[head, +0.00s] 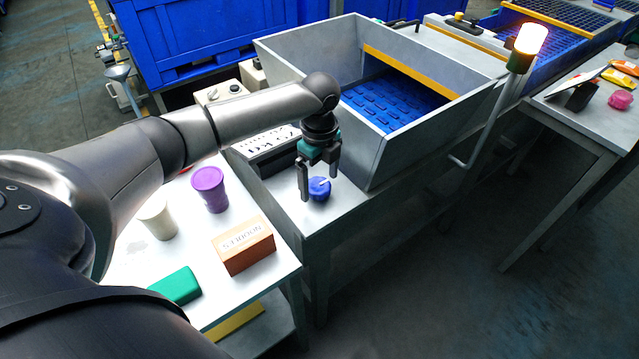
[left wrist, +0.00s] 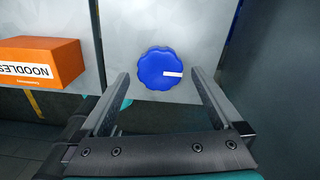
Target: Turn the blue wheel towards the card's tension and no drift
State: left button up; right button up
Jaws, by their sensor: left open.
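The blue wheel (head: 319,189) is a scalloped knob with a white pointer mark, set on the grey ledge (head: 350,205) beside the metal hopper. In the left wrist view the wheel (left wrist: 160,68) lies between and just beyond the fingertips, its white mark pointing right. My left gripper (head: 319,188) is open with its fingers pointing down around the wheel; in the left wrist view (left wrist: 160,80) gaps show on both sides of it. A card with dark print (head: 270,140) stands behind the ledge, partly hidden by my left arm; its text is unreadable. My right gripper is out of view.
The hopper (head: 385,165) with a blue belt inside rises close to the right of the wheel. An orange noodles box (head: 243,247), a purple cup (head: 209,188), a white cup (head: 158,220) and a green block (head: 176,285) stand on the left table. A lit lamp (head: 531,40) stands at right.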

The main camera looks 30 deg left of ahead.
pick_arm(q)
jog(key=shift+f, duration=0.5)
jog(key=c, duration=1.3)
